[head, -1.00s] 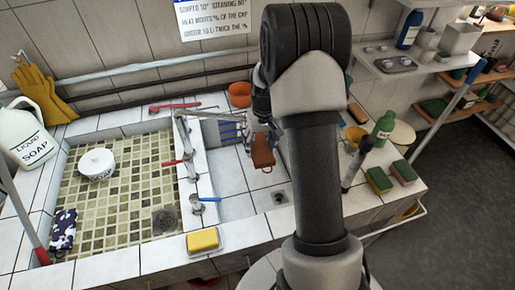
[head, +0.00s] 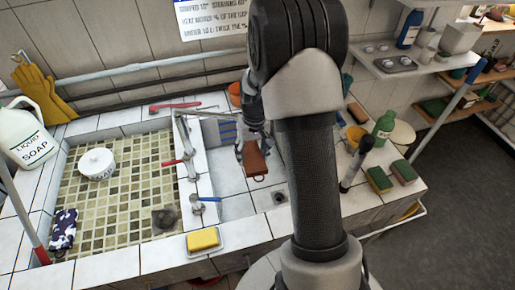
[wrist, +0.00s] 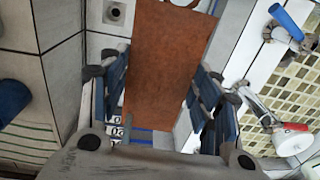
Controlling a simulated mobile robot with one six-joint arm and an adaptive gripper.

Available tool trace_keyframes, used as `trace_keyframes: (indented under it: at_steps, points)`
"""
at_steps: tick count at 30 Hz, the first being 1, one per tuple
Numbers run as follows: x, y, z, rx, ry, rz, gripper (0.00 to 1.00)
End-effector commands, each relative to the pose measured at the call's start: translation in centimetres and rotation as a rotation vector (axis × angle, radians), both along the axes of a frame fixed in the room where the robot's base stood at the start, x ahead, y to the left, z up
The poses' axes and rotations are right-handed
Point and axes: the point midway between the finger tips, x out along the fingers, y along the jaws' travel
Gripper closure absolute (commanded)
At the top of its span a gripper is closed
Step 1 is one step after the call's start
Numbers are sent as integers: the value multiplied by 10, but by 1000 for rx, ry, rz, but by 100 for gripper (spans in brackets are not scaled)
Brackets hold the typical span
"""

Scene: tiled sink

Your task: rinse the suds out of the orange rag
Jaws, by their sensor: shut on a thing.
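The orange rag (head: 254,163) hangs as a flat brown-orange strip over the right, white-tiled basin (head: 232,180). My gripper (head: 250,144) is shut on its upper end. In the wrist view the rag (wrist: 167,65) runs between the two blue-padded fingers of my gripper (wrist: 160,98). I see no suds on its visible face; the other face is hidden. The tap (head: 184,130) stands on the divider to the left of the rag, with a red handle (head: 174,162) and a blue handle (head: 208,199). I cannot make out any running water.
The left mosaic basin (head: 120,195) holds a white pot (head: 97,164). A yellow sponge (head: 203,239) lies on the front rim. A green bottle (head: 384,127) and two sponges (head: 379,179) stand on the right counter. A drain (head: 279,197) shows in the right basin.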

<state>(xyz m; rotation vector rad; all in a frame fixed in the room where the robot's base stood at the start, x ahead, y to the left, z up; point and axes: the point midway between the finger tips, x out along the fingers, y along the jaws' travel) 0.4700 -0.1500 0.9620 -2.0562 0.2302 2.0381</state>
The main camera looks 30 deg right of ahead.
Motion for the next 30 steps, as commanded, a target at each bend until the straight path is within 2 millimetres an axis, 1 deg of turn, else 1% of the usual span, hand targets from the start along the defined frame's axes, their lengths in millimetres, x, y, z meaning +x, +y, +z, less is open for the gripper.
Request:
trace_keyframes:
  at_steps: [9,14,30]
  points:
    - [-14,22,0,0,1,1,66]
    - [-19,30,0,0,0,0,66]
    - [-20,32,0,0,0,0,66]
